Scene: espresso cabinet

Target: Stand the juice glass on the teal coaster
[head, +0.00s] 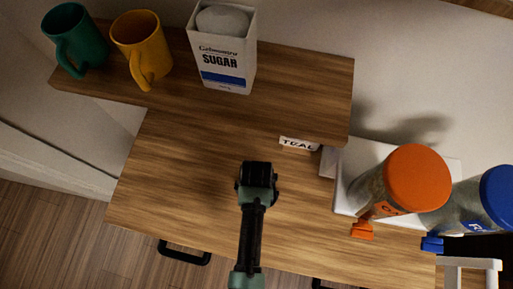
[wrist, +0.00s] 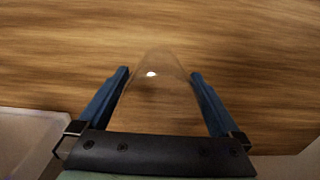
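A clear, see-through glass (wrist: 152,90), which I take as the juice glass, shows in the wrist view between the two blue fingers of my gripper (wrist: 160,73). Its sides reach the fingers on both sides, and it looks gripped. Its far end is faint against the wood. In the head view my gripper (head: 257,178) is over the wooden counter, seen from above, and the glass cannot be made out. A white label reading TEAL (head: 299,143) is on the front edge of the upper shelf. The teal coaster itself is not visible in either view.
The raised wooden shelf (head: 290,100) holds a green mug (head: 80,38), a yellow mug (head: 142,45) and a sugar carton (head: 222,50). At the right stand an orange-lidded jar (head: 418,178) and a blue-lidded jar (head: 496,197). The counter left of my gripper (head: 180,190) is clear.

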